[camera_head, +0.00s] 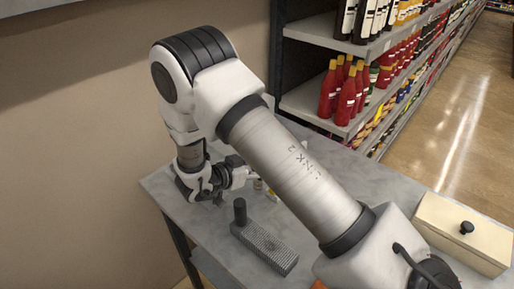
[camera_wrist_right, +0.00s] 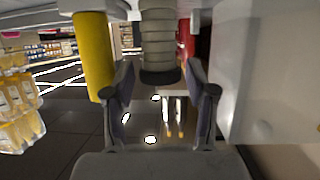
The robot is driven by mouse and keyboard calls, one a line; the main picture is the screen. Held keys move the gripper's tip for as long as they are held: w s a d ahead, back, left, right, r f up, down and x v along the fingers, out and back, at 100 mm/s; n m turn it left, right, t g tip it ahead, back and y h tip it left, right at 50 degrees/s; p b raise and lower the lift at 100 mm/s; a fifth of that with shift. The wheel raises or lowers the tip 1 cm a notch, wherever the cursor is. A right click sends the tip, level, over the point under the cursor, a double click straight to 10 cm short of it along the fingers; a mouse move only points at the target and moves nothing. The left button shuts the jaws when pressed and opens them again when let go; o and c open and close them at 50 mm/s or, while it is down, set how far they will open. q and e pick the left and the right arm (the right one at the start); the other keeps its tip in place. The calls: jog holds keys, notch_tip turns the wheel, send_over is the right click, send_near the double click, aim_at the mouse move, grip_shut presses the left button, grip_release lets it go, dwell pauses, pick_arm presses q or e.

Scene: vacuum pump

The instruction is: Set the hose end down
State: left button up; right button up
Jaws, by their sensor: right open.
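A grey ribbed cylinder with a dark end, which looks like the hose end (camera_wrist_right: 158,45), shows at the top middle of the right wrist view. It lies between and beyond the fingertips of my right gripper (camera_wrist_right: 160,72). The two fingers stand wide apart, with a visible gap beside the ribbed piece. In the head view my right gripper (camera_head: 240,173) is low over the far left part of the grey table (camera_head: 330,262), partly hidden by its own wrist. I cannot make out the hose end there. My left gripper is out of view.
A dark grey textured block (camera_head: 268,248) with a black upright cylinder (camera_head: 240,211) stands on the table. A cream box (camera_head: 463,232) with a black knob is at the right. A yellow cylinder (camera_wrist_right: 94,55) is close beside one finger. Shelves of bottles (camera_head: 345,90) stand behind.

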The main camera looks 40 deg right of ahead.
jog(key=shift+a+r+p, duration=0.25)
jog(key=shift+r+p, duration=0.1)
jog(key=shift+r, duration=0.05)
jog(key=p+v, duration=0.9)
jog(key=v, duration=0.2)
jog(key=shift+a+f+p, duration=0.15)
jog(key=shift+a+p, duration=0.05)
jog(key=shift+p, duration=0.1)
